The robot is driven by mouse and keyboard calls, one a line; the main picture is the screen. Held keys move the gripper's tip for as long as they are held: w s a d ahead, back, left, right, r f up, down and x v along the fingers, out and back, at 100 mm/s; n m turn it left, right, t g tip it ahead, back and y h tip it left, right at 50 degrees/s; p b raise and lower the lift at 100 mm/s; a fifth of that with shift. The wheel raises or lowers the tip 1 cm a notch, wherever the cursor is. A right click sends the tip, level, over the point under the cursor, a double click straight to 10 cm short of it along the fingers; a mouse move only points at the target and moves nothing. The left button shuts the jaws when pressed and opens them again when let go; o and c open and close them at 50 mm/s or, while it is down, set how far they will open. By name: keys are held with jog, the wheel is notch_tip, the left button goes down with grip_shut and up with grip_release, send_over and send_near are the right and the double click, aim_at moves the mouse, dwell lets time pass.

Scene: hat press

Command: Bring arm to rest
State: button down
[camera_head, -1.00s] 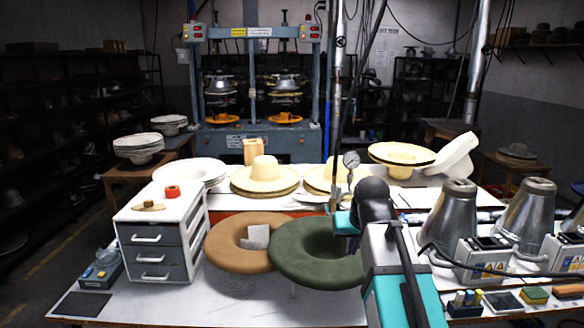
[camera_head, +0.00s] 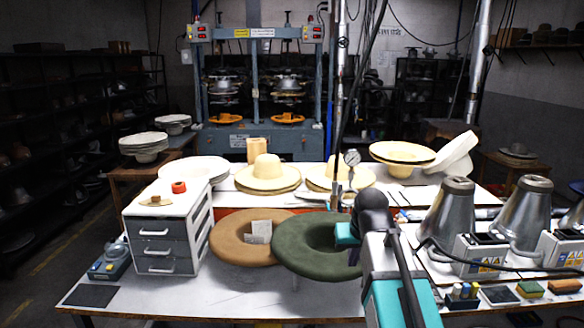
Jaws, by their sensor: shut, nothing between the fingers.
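My teal, grey and black arm (camera_head: 385,262) rises from the bottom edge, right of centre, and bends at a black joint. A small teal part of it reaches left over the right side of the dark green hat ring (camera_head: 300,245). My gripper's fingers do not show; they seem hidden behind my arm or the ring. No held object is visible. I cannot tell whether the arm touches the ring.
A brown ring (camera_head: 232,246) and a drawer unit (camera_head: 168,267) stand left of the green ring. Behind are straw hats (camera_head: 266,176) and a pressure gauge (camera_head: 352,157). Metal cones (camera_head: 447,212) stand at right.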

jog(key=s+f+g, duration=0.2)
jog(key=s+f, duration=0.2)
jog(key=f, duration=0.7)
jog(key=s+f+g, duration=0.2)
jog(key=s+f, duration=0.2)
jog(key=f, duration=0.7)
jog(key=s+f+g, duration=0.2)
jog(key=s+f, duration=0.2)
jog(key=f, duration=0.7)
jog(key=s+f+g, duration=0.4)
jog(key=s+f, duration=2)
jog(key=s, duration=0.4)
jog(key=shift+g, duration=0.3)
jog(key=shift+s+a, duration=0.1)
